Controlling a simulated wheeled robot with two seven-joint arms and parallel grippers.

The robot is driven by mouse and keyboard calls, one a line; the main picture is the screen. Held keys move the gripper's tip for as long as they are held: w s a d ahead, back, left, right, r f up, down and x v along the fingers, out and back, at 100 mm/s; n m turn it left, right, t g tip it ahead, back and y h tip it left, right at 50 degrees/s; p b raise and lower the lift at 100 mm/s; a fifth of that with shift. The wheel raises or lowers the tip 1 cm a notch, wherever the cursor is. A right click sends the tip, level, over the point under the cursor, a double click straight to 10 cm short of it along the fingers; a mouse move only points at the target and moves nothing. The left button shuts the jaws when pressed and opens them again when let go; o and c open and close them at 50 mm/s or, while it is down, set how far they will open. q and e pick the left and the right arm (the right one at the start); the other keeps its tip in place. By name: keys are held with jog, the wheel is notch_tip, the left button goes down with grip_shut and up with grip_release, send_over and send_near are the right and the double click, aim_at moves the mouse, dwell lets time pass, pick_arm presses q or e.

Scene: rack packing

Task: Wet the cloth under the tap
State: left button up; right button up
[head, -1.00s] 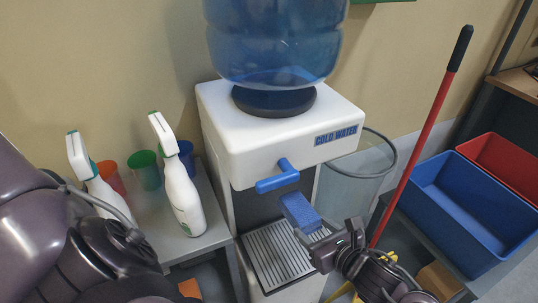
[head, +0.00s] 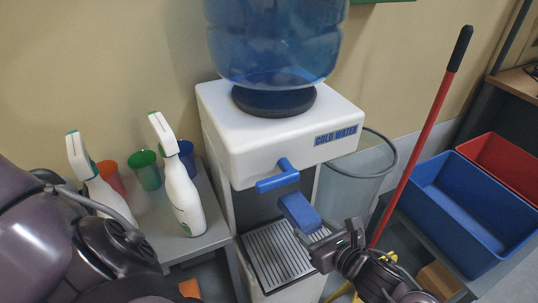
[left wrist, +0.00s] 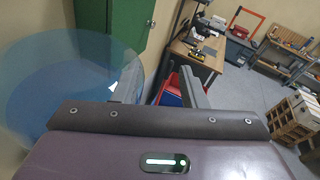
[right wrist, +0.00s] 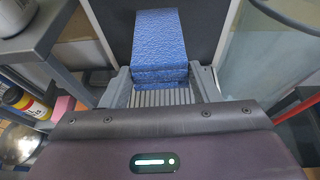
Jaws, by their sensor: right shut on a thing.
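The cloth (head: 299,212) is a blue block-like folded piece. My right gripper (head: 322,236) is shut on its lower end and holds it tilted above the drip tray (head: 278,258). In the right wrist view the cloth (right wrist: 160,42) sticks out forward from between the fingers. The blue tap (head: 278,180) is on the front of the white water dispenser (head: 285,125), just above the cloth's upper end, with a small gap in the head view. No water stream shows. My left gripper (left wrist: 160,88) is open and empty, its fingers apart; only its arm shows in the head view.
Two white spray bottles (head: 182,198) and several coloured cups (head: 145,170) stand on a grey table to the left. A clear bin (head: 345,190), a red-handled pole (head: 420,145) and blue (head: 465,225) and red (head: 505,160) crates are to the right.

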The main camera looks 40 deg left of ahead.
pick_arm(q)
notch_tip(320, 180, down, 9)
jog(key=d+m+g, duration=0.3)
jog(key=m+g, duration=0.3)
jog(key=g, duration=1)
send_over(269, 180)
notch_tip(269, 180, down, 26)
notch_tip(269, 180, down, 12)
jog(key=shift+f, duration=0.1)
grip_shut()
